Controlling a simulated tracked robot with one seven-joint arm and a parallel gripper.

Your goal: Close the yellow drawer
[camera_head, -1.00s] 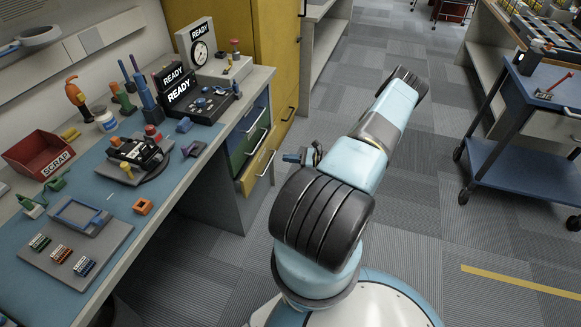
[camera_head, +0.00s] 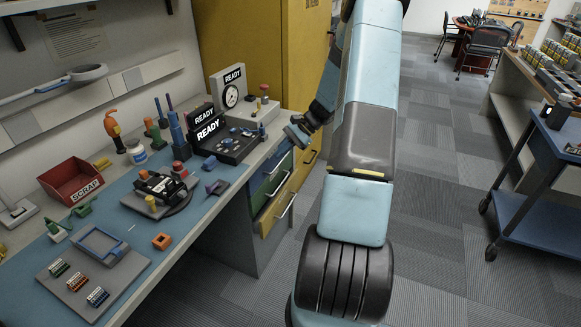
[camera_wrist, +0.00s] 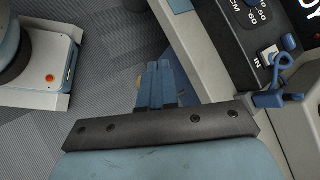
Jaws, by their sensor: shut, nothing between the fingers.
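The yellow drawer (camera_head: 270,222) is the lowest visible drawer front at the bench's right end, below a green drawer (camera_head: 266,206) and a blue drawer (camera_head: 272,172). Its pale bar handle faces the aisle. It seems to stand out a little, but I cannot tell how far. My gripper (camera_head: 297,132) is beside the bench's right edge, above the drawers and apart from the yellow one. In the wrist view its blue fingers (camera_wrist: 160,72) are together and empty, over the floor beside the bench. The yellow drawer is not clear in that view.
The bench top (camera_head: 190,215) holds a red scrap bin (camera_head: 72,182), READY boxes (camera_head: 210,130) and small tools. A tall yellow cabinet (camera_head: 250,50) stands behind the drawers. A blue cart (camera_head: 545,205) stands at the right. The aisle floor between is clear.

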